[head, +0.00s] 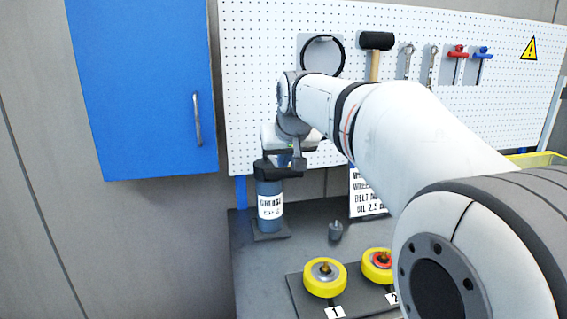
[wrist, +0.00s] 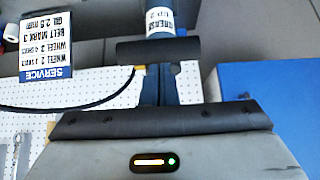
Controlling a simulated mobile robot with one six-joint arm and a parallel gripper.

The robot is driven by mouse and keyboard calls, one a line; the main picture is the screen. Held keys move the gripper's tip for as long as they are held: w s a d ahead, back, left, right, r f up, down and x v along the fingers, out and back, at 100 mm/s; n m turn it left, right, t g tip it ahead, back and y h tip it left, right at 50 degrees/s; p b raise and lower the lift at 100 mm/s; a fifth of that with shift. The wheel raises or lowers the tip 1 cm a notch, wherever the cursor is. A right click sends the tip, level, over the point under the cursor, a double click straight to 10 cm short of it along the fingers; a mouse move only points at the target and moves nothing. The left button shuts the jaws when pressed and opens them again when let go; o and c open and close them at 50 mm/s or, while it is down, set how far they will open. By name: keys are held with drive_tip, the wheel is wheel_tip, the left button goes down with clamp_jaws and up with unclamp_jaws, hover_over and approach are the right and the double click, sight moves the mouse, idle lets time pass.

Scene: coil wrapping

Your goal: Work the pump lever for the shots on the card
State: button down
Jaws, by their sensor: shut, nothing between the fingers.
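The grease pump's blue canister (head: 269,202) stands upright on the bench, with a white grease label and a dark head. It also shows inverted in the wrist view (wrist: 159,20), with a dark bar (wrist: 158,50) across its end; I cannot tell if this bar is the lever. My gripper (head: 298,163) is shut and empty, just above and beside the pump's head. In the wrist view its fingers (wrist: 160,72) are close to the dark bar; contact is unclear. The service card (wrist: 47,48) appears inverted, with wheel, belt and oil lines. My arm partly hides it in the head view (head: 367,198).
Yellow wheels labelled 1 (head: 325,278) and 2 (head: 378,263) sit on a dark plate in front. A small grey fitting (head: 335,231) stands on the bench. A black hose (wrist: 75,106) curves beside the pump. A blue cabinet (head: 142,85) hangs at left.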

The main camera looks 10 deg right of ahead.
wheel_tip(320, 180, down, 8)
drive_tip(key=s+t+b, duration=0.1)
drive_tip(key=b, duration=0.8)
drive_tip(key=shift+s+t, duration=0.2)
drive_tip(key=shift+t, duration=0.2)
drive_tip(key=r+p, duration=0.1)
drive_tip(key=r, duration=0.1)
drive_tip(key=s+r+p, duration=0.1)
drive_tip(key=r+p, duration=0.1)
drive_tip(key=r, duration=0.1)
drive_tip(key=shift+s+r, duration=0.1)
drive_tip(key=shift+r, duration=0.25)
approach(284, 177)
drive_tip(key=shift+s+r, duration=0.25)
drive_tip(key=shift+s, duration=0.35)
drive_tip(key=shift+s+r, duration=0.25)
drive_tip(key=shift+s, duration=0.4)
